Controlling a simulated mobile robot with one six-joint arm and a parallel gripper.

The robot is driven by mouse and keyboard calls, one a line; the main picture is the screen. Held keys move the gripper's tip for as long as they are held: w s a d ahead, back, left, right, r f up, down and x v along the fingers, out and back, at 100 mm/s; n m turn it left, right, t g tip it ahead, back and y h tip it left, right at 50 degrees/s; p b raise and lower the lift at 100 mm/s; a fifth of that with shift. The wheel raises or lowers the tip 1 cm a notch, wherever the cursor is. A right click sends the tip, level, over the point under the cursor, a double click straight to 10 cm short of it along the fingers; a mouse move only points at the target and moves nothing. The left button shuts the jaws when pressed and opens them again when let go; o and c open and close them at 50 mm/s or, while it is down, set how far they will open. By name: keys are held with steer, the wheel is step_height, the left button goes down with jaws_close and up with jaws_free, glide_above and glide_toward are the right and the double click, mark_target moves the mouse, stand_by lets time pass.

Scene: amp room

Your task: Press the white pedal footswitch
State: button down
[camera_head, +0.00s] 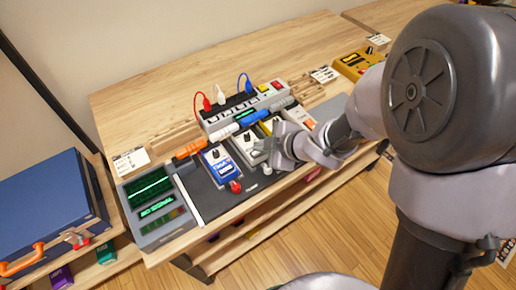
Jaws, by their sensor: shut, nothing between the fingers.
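The white pedal (246,142) stands on the dark board on the table, just right of a blue pedal. Its black knobs show at the top, and its lower right part is partly hidden by my gripper. My gripper (274,153) reaches in from the right and is low over the right side of the white pedal. It is shut and empty. The white pedal's footswitch is small and partly covered by the fingers, so I cannot tell whether they touch it.
The blue pedal (220,168) with a red footswitch (235,187) is close on the left. A power strip (243,107) with coloured plugs lies behind the pedals. A device with green screens (155,210) is at the left. A yellow pedal (355,63) sits at the back right.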

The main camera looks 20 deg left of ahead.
steer(key=shift+r, duration=0.5)
step_height(320, 180, up, 5)
steer(key=p, duration=0.5)
steer(key=shift+r+p, duration=0.1)
steer(key=shift+p, duration=0.3)
